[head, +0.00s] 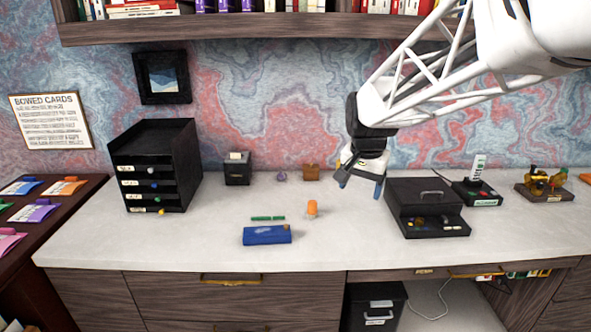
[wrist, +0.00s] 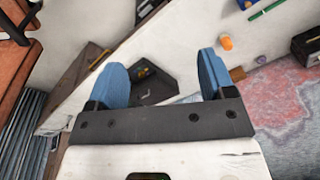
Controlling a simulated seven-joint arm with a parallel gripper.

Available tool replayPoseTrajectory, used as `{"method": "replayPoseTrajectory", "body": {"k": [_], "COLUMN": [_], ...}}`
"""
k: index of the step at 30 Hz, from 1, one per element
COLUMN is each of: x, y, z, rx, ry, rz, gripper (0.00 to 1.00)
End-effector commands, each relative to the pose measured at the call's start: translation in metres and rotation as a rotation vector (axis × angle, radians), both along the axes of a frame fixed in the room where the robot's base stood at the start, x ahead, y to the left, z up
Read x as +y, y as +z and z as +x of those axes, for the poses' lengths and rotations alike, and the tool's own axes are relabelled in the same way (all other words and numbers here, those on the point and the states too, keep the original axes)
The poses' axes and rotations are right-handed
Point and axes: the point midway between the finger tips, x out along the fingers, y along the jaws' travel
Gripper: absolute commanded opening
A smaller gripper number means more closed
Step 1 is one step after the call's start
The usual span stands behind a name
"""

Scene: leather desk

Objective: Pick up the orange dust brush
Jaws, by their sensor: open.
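The orange dust brush (head: 312,208) shows as a small orange, roughly cylindrical thing on the pale desk top, near the middle. It also shows in the wrist view (wrist: 226,43), up and to the right of the right finger. My gripper (head: 360,185) is open and empty, with blue fingers, raised above the desk to the right of the brush and apart from it. In the wrist view my gripper (wrist: 160,72) has its two fingers wide apart, with nothing held between them.
A blue case (head: 267,235) and a green stick (head: 268,218) lie left of the brush. A brown box (head: 311,172) stands behind it. A black drawer box (head: 427,208) stands to the right, and a black drawer tower (head: 155,165) at left. A shelf (head: 230,28) overhangs the back.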

Motion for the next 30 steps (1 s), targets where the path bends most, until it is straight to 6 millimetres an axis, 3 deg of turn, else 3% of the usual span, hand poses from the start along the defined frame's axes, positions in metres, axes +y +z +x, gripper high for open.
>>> {"method": "replayPoseTrajectory", "body": {"k": [17, 30], "x": [0.017, 0.031], "y": [-0.041, -0.095], "z": [0.140, 0.238], "rx": [0.043, 0.073], "ry": [-0.223, -0.396], "rz": [0.029, 0.045], "gripper": [0.76, 0.76]}}
